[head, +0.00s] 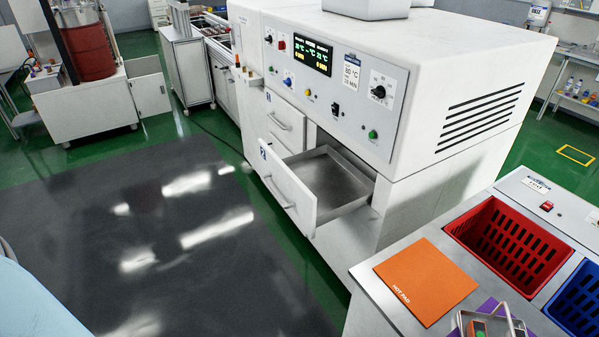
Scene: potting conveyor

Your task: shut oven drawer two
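The white oven (440,60) stands in the middle of the head view, with a control panel above its drawers. One drawer is pulled out, with a white front (286,190), a bar handle (277,190) and a bare metal tray (335,178) that looks empty. A small blue label (262,153) sits at the upper left corner of this front; its mark looks like a 2 but is tiny. The drawer front above it (287,122) is flush with the oven. Neither of my grippers shows in the head view.
A worktop at the lower right holds an orange hot pad (427,281), a red basket (508,243) and a blue basket (580,302). A wire-handled item (490,322) is partly cut off there. The dark floor mat (160,230) before the drawers is clear.

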